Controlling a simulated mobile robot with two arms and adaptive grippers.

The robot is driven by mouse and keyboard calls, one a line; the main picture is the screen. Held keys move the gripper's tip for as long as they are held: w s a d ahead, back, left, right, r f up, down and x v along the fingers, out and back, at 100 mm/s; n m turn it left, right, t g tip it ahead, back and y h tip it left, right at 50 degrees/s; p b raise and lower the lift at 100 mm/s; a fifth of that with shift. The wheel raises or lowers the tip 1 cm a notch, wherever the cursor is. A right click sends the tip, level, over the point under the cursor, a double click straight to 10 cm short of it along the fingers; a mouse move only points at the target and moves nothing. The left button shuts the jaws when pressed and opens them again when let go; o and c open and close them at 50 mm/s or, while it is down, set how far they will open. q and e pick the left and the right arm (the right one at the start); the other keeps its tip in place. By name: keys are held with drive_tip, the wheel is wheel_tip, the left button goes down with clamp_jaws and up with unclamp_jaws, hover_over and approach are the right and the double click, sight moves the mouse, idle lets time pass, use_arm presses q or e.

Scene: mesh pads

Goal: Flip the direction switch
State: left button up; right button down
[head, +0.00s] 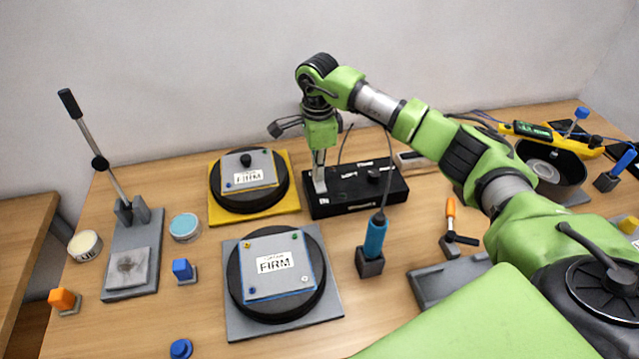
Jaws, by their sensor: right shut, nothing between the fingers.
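A black control box (378,203) stands at the back middle of the table, with small pale labels and a dark round knob (373,175) on its top. Which part of it is the direction switch is too small to tell. My right gripper (320,188) points down at the left end of this box, its fingers shut and empty. Whether the fingertips touch the box I cannot tell. The gripper hides part of the box's left end. My left gripper is not in the head view.
Two round black pads lie on a yellow base (290,205) and a grey base (333,318). A blue-handled tool (375,238) stands in a holder before the box. A lever press (124,252) is at left. My right arm spans the right side.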

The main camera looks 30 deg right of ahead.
drive_tip(key=shift+f, duration=0.45)
drive_tip(key=shift+r, duration=0.1)
drive_tip(key=shift+r+p, duration=1.75)
drive_tip(key=shift+r, duration=1.7)
